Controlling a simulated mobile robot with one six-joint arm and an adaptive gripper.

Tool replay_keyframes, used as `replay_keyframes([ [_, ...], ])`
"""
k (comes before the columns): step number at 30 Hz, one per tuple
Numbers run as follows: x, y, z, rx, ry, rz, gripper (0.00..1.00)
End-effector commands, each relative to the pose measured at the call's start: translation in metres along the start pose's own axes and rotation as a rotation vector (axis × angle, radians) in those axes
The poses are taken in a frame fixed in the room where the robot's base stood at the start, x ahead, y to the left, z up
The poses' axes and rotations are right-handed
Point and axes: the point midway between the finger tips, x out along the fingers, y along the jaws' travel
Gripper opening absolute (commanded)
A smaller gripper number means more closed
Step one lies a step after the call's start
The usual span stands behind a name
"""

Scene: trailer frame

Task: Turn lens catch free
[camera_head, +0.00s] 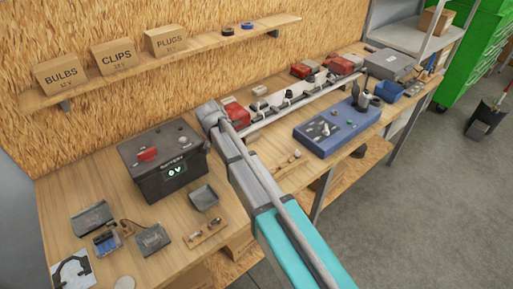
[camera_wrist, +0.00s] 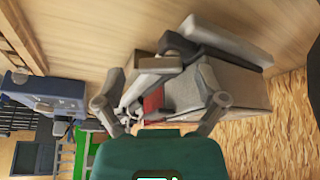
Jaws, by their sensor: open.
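The white trailer light board (camera_head: 290,106) lies along the bench. A red lamp (camera_head: 236,112) sits at its near left end, right beside the end of my arm. More red lamps (camera_head: 340,66) sit at the far end. My arm hides the gripper in the head view. In the wrist view my gripper (camera_wrist: 160,92) has its fingers spread, with a red part (camera_wrist: 153,101) and a grey block (camera_wrist: 185,92) seen beyond and between them. I cannot tell whether a finger touches anything. The lens catch cannot be made out in either view.
A black battery box (camera_head: 165,165) reading 0 V stands left of my arm. A blue panel (camera_head: 338,126) lies to the right. Small trays and parts lie on the near bench. A shelf (camera_head: 200,51) with labelled boxes runs along the wall. The floor at right is mostly clear.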

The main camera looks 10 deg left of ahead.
Motion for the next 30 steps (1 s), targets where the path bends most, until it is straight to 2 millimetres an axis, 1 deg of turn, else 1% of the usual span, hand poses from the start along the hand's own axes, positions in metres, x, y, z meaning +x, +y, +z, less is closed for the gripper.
replay_keyframes([
  [11,0.0002,0.0006,-0.0007,-0.044,0.001,-0.02,0.91],
  [17,0.0007,0.0016,-0.0018,-0.127,0.0,-0.054,0.91],
  [30,0.0021,0.0025,-0.0052,-0.366,0.0,-0.153,0.91],
])
